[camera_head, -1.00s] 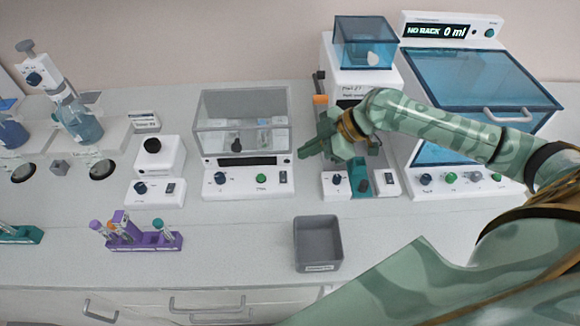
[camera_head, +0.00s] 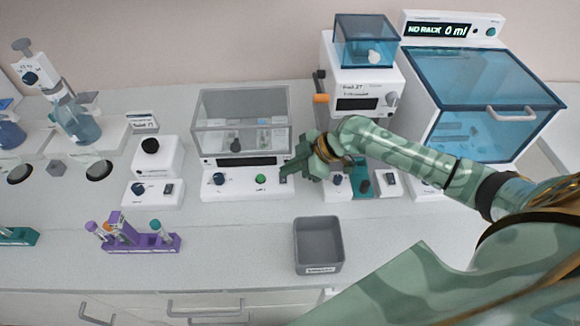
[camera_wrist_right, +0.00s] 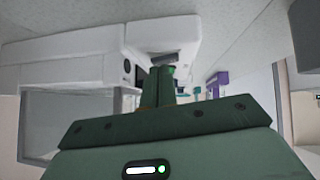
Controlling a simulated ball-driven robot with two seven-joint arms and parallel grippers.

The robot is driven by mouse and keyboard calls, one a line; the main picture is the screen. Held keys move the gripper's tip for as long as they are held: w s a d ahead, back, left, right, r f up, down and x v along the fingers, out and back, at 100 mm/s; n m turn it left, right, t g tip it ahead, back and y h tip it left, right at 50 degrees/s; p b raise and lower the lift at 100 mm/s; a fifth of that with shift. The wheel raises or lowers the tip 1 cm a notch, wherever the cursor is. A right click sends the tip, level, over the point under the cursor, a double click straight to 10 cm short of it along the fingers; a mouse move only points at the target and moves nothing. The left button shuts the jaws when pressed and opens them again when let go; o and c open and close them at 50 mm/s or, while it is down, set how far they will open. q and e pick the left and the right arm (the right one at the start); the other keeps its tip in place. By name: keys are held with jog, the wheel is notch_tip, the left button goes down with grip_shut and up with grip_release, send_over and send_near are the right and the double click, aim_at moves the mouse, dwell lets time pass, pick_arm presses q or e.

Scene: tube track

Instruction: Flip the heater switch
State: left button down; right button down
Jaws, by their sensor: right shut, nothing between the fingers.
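A white unit (camera_head: 236,186) with a clear-lidded box on top stands at the centre of the bench. Its front panel has a blue knob (camera_head: 219,179) and a green button (camera_head: 261,179). My right gripper (camera_head: 287,171) is shut and empty at the right end of this panel. It covers the spot of the small dark rocker switch there, and I cannot tell whether it touches it. In the right wrist view the shut fingers (camera_wrist_right: 163,85) reach toward the white panel (camera_wrist_right: 185,35). No label reading heater is legible. My left gripper is out of view.
Small control boxes with switches stand to the left (camera_head: 155,193) and under my right wrist (camera_head: 385,185). A grey bin (camera_head: 318,245) and a purple tube rack (camera_head: 140,243) stand in front. A large blue-windowed cabinet (camera_head: 480,85) is at right. The bench front is mostly clear.

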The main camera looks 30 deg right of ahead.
jog(key=shift+w+d+f, duration=0.1)
jog(key=shift+f, duration=0.25)
jog(key=shift+r, duration=0.1)
jog(key=shift+s, duration=0.25)
jog(key=shift+s+a+p, duration=0.3)
jog(key=shift+s+p, duration=0.15)
jog(key=shift+s+a, duration=0.1)
jog(key=shift+s, duration=0.15)
